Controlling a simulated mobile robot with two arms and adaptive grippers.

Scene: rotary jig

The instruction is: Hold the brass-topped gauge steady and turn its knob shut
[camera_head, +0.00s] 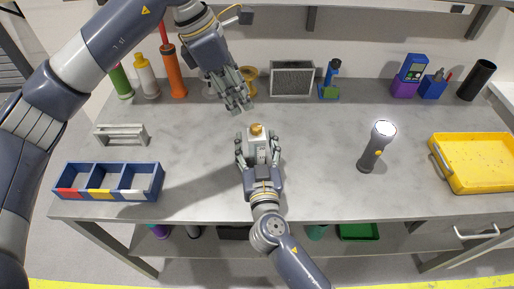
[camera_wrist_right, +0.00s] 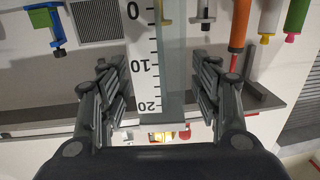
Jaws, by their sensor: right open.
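The gauge (camera_head: 257,150) stands upright on the grey table, with a pale body and a brass knob (camera_head: 256,129) on top. In the right wrist view its white scale (camera_wrist_right: 146,55) shows marks 0, 10 and 20; its knob is not in that view. My right gripper (camera_head: 257,148) is open, with its fingers on either side of the gauge. In the right wrist view gaps show between the fingers and the gauge. My left gripper (camera_head: 240,108) hangs above and behind the gauge, fingers pointing down, apart from the knob. I cannot tell how far its fingers are spread.
A blue divided bin (camera_head: 110,193) and a grey rack (camera_head: 121,134) are at left. A flashlight (camera_head: 376,146) stands at right, near a yellow tray (camera_head: 475,188). A brass object (camera_head: 250,74), partly hidden, and a grille box (camera_head: 292,78) stand behind. The table beside the gauge is clear.

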